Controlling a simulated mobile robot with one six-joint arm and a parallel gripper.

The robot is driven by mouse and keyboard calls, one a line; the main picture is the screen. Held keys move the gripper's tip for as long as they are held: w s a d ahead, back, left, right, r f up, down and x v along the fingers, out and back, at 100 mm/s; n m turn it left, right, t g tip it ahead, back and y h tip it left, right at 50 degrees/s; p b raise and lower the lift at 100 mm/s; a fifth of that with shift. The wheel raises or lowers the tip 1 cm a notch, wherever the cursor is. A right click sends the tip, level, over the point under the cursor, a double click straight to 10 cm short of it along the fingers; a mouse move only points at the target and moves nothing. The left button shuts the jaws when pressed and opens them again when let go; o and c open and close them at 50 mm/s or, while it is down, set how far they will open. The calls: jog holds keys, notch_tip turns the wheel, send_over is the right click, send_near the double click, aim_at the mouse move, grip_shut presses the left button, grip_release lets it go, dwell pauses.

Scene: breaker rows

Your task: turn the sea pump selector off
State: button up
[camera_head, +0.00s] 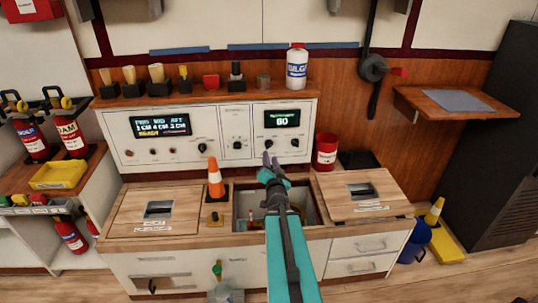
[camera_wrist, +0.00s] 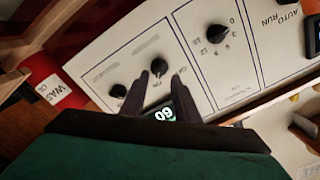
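My gripper (camera_head: 270,161) is at the front of the white control panel, just below the left one of two black knobs under the small "60" screen (camera_head: 282,118). In the wrist view my gripper (camera_wrist: 161,76) is open, its two dark fingers apart. This left knob (camera_wrist: 159,66) appears between the fingertips; I cannot tell whether they touch it. The right knob (camera_head: 295,143) stands beside it, clear of the fingers. Another knob (camera_head: 237,146) is on the middle panel. The labels are too small to tell for sure which knob is the sea pump selector.
An orange cone (camera_head: 215,178) stands on the counter to the left, beside the open sink well (camera_head: 310,210). A white bottle (camera_head: 297,68) and several small items stand on the shelf above.

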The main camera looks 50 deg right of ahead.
aim_at(269, 147)
jog(key=shift+w+d+f+b, duration=0.1)
jog(key=shift+w+d+b, duration=0.3)
jog(key=shift+b, duration=1.5)
jog(key=shift+x, duration=2.8)
grip_shut()
